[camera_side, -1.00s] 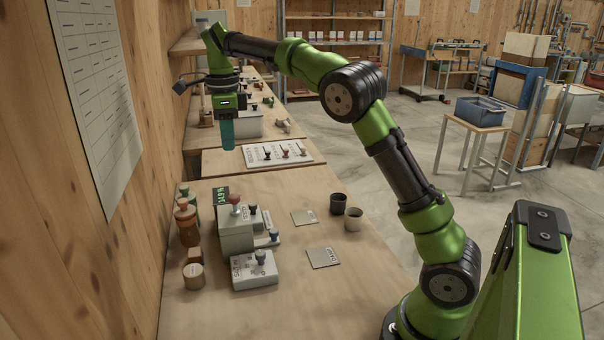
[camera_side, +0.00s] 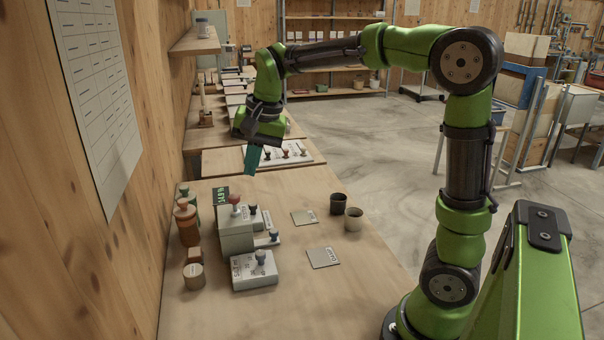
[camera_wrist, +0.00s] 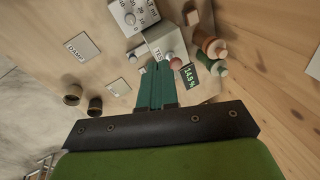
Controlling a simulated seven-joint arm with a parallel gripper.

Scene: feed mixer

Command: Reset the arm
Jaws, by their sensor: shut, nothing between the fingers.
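My gripper (camera_side: 252,160) hangs in the air above the far part of the near bench in the side view. Its teal fingers are shut together, with nothing between them, and point down with a slight tilt. In the wrist view the shut fingers (camera_wrist: 156,86) reach toward the grey machine box (camera_wrist: 162,42). The same grey box with a red knob (camera_side: 236,232) stands on the bench in the side view, apart from my gripper.
The wooden wall (camera_side: 150,150) bounds the left.

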